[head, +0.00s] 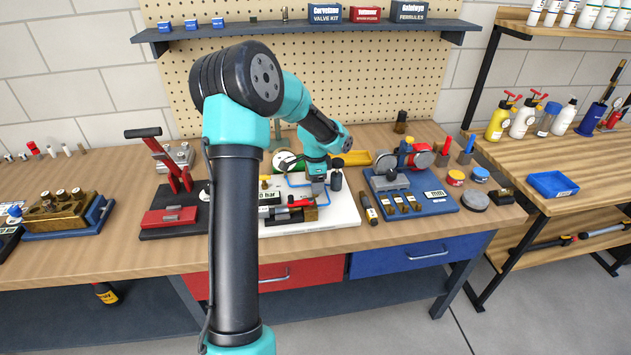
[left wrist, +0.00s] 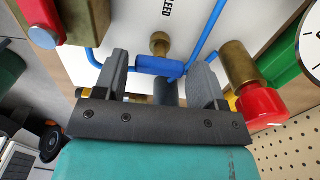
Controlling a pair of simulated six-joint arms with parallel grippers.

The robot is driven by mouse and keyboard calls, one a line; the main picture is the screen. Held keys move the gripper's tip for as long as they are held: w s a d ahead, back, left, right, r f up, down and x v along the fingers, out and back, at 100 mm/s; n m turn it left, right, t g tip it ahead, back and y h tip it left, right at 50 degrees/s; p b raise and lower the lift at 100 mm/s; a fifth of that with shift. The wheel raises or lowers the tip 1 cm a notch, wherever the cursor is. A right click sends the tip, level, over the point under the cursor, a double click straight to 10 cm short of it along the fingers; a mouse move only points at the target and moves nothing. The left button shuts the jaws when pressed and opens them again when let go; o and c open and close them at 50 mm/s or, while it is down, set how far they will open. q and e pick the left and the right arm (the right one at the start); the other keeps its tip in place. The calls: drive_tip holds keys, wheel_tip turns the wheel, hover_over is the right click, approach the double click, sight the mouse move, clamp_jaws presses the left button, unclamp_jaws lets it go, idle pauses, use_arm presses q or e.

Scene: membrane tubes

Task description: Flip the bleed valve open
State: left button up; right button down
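The bleed valve shows in the left wrist view as a brass fitting (left wrist: 159,43) with a thick blue piece (left wrist: 160,66), which looks like its lever, lying crosswise. Printed letters ending in "LEED" stand beside it on the white board (head: 342,210). My left gripper (left wrist: 158,80) is open, with one grey finger on each side of the blue piece. Nothing is gripped; I cannot tell whether a finger touches it. In the head view my left gripper (head: 317,190) is low over the white board, and the arm hides part of it. My right gripper is not in view.
Near the left gripper are a brass cylinder (left wrist: 237,63) with a red cap (left wrist: 262,106), thin blue tubes and a gauge (left wrist: 312,42). A red clamp press (head: 172,185) stands left of the board, a blue fixture (head: 415,200) right of it.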

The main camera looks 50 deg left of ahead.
use_arm(q)
drive_tip(key=shift+o, duration=1)
wheel_tip(320, 180, up, 17)
drive_tip(key=shift+r, duration=0.2)
